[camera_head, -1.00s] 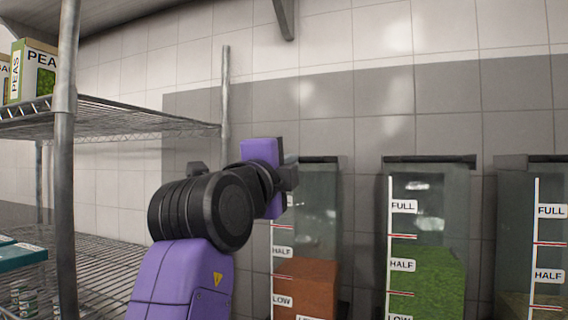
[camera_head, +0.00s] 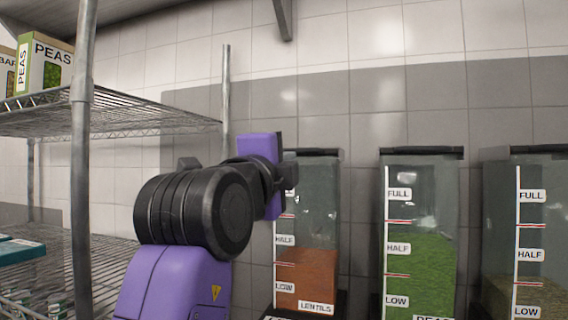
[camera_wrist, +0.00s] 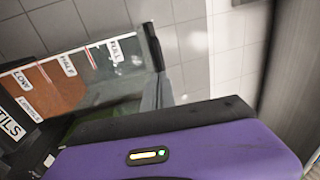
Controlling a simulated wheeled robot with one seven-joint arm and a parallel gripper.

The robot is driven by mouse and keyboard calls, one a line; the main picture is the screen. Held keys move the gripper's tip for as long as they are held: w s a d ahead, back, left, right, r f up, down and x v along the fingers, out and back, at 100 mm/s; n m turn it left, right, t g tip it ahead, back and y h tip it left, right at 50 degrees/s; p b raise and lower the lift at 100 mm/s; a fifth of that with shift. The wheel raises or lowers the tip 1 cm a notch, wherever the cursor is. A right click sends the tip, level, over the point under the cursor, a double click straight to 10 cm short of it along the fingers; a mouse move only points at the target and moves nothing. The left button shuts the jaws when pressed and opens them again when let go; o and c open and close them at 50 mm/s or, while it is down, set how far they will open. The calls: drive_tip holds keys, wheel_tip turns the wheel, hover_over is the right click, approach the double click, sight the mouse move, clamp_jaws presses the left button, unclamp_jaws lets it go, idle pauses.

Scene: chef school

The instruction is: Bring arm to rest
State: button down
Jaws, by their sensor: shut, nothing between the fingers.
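My arm is raised and bent in the head view, with a purple lower link and a thick black joint. Its end, my gripper (camera_head: 277,178), is small and dark beside a purple wrist part, in front of the left edge of the lentils dispenser (camera_head: 307,277). My gripper is shut and holds nothing; its fingertips are hard to make out. In the wrist view a purple and black housing of mine with a small lit indicator fills the lower part. The lentils dispenser shows tilted behind it at the left (camera_wrist: 58,88).
A wire shelf rack (camera_head: 110,121) with a metal post stands at the left, with peas boxes (camera_head: 47,66) on top and a teal box (camera_head: 20,251) lower. A green-filled dispenser (camera_head: 421,265) and another dispenser (camera_head: 540,292) stand at the right. A tiled wall is behind.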

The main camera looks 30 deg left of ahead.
drive_tip(key=b+v, duration=0.2)
drive_tip(key=v, duration=0.6)
drive_tip(key=shift+s+a+r, duration=0.1)
drive_tip(key=shift+a+r, duration=0.05)
